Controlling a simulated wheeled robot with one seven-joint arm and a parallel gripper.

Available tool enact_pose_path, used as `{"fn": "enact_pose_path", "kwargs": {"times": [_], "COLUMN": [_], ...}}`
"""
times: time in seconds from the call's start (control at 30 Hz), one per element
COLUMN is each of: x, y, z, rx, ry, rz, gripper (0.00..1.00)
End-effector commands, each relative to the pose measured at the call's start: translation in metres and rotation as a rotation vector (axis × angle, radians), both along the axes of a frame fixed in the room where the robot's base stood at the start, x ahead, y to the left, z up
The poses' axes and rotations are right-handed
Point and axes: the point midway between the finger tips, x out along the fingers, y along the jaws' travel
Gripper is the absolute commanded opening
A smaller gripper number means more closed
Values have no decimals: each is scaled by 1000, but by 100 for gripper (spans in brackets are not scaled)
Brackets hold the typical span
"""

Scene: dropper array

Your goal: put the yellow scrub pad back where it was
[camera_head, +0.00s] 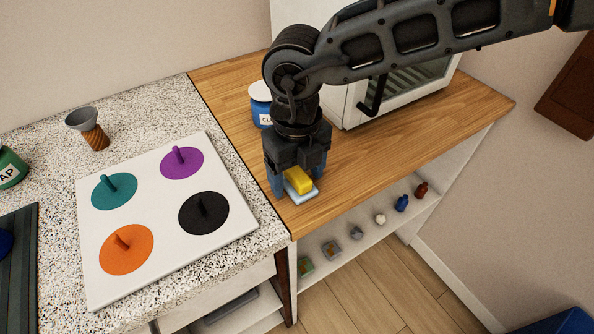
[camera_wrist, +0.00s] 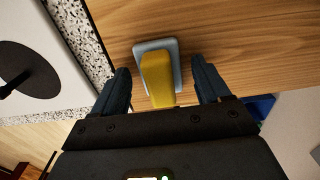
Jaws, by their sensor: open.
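The yellow scrub pad (camera_head: 299,179) lies on a pale blue-grey base (camera_head: 304,196) near the front left corner of the wooden counter. In the wrist view the yellow scrub pad (camera_wrist: 157,80) sits between my two fingers, with the pale base (camera_wrist: 170,46) under it. My gripper (camera_head: 290,186) points down over the pad. In the wrist view my gripper (camera_wrist: 162,88) is open, with a gap between each finger and the pad. Part of the pad is hidden behind the gripper in the head view.
A white board with coloured knobbed discs (camera_head: 240,230) lies on the speckled counter to the left. A blue jar (camera_head: 261,104) and a white oven-like box (camera_head: 345,108) stand behind my gripper. Several small items sit on the shelf (camera_head: 365,240) below. The wooden counter (camera_head: 420,125) to the right is clear.

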Motion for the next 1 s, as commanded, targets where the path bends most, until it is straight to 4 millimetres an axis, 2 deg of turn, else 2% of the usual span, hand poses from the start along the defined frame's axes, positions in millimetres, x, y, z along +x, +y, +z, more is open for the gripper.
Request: {"fn": "enact_pose_path", "kwargs": {"times": [0.17,0.33,0.8,1.0], "x": [0,1,1,1], "y": [0,0,0,0], "z": [0,9,98,119], "rx": [0,0,0,0], "ry": [0,-2,-2,-1], "rz": [0,0,0,0], "gripper": [76,76,76,76]}}
